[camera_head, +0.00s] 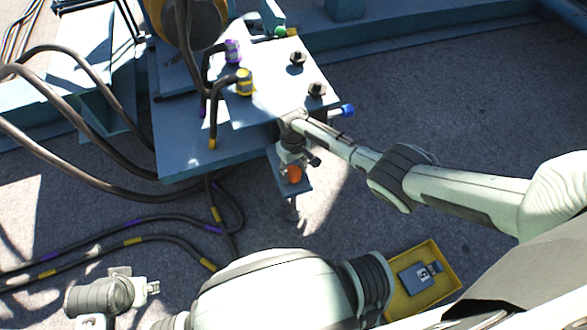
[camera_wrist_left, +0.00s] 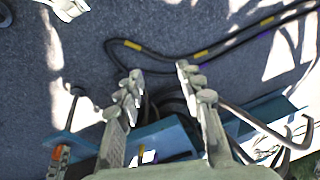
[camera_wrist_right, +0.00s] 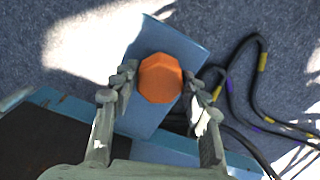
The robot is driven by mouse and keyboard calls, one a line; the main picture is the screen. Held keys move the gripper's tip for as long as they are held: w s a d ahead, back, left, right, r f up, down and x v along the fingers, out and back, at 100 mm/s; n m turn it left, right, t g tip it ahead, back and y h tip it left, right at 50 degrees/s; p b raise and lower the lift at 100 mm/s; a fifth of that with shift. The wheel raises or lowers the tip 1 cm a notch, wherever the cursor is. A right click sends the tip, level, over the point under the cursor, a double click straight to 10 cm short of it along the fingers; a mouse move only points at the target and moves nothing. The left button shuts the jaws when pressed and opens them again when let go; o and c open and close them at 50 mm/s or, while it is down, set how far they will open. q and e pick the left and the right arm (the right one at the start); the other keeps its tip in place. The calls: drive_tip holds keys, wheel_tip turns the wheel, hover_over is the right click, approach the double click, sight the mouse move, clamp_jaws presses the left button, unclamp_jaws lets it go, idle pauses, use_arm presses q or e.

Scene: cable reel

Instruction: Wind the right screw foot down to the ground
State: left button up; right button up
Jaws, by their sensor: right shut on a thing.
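The orange knob (camera_head: 293,174) of the screw foot sits on a blue bracket (camera_wrist_right: 187,45) below the front corner of the blue platform. In the right wrist view the eight-sided knob (camera_wrist_right: 160,78) lies between the fingertips of my right gripper (camera_wrist_right: 160,84), which is shut on it. In the head view my right gripper (camera_head: 293,155) comes at the knob from above. The foot's lower end (camera_head: 291,212) shows small and dim below the bracket; I cannot tell whether it touches the ground. My left gripper (camera_wrist_left: 160,80) is open and empty, away from the knob.
Dark cables (camera_head: 130,190) with yellow and purple bands loop over the ground at left. Plugs (camera_head: 244,84) and black knobs (camera_head: 316,90) stand on the platform top. A yellow tray (camera_head: 448,262) holding a grey device lies at the lower right. Ground at right is clear.

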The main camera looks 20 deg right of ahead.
sight(293, 171)
use_arm(q)
drive_tip(key=shift+f, duration=0.55)
use_arm(e)
drive_tip(key=shift+m, duration=0.9)
use_arm(q)
drive_tip(key=shift+f, duration=0.1)
use_arm(e)
drive_tip(key=o, duration=1.1)
drive_tip(key=shift+r, duration=0.15)
wheel_tip(293, 171, up, 12)
